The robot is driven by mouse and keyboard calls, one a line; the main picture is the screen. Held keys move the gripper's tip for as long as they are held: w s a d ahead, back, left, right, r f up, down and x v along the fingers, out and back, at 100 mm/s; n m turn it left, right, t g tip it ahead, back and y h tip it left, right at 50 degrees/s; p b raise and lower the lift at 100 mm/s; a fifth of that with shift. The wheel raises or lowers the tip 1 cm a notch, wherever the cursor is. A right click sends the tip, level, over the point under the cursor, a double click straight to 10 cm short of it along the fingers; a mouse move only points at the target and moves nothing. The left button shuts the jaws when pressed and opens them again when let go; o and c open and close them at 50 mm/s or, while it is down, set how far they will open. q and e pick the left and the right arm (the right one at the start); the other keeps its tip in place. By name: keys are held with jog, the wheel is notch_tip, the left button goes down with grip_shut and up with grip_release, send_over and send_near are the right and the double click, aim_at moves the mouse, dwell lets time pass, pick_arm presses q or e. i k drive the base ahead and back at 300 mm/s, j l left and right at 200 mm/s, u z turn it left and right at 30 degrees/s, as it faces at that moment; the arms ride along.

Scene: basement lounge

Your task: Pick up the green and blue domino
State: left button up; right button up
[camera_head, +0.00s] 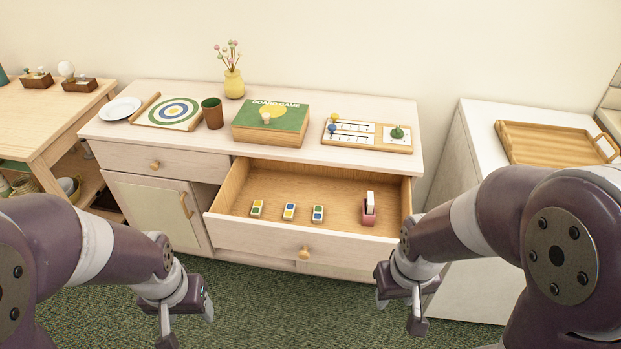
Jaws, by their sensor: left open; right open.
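Several small domino-like tiles lie in a row in the open drawer (340,186). The right one, the green and blue domino (318,213), shows blue and green patches on a pale face. The middle domino (290,211) looks blue and yellow, and the left domino (257,208) looks yellow and green. My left gripper (188,322) is open and empty, in front of the cabinet and left of the drawer. My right gripper (399,312) is open and empty, in front of the drawer's right end. Neither touches a domino.
A pink and white object (368,209) stands in the drawer's right part. On the cabinet top are a board game box (270,123), a brown cup (212,113), a yellow vase (233,84) and a game board (367,136). The drawer front (300,240) sticks out toward me.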

aim_at(317, 215)
jog(key=i+l+z, duration=0.2)
jog(key=i+z, duration=0.75)
jog(key=l, duration=0.05)
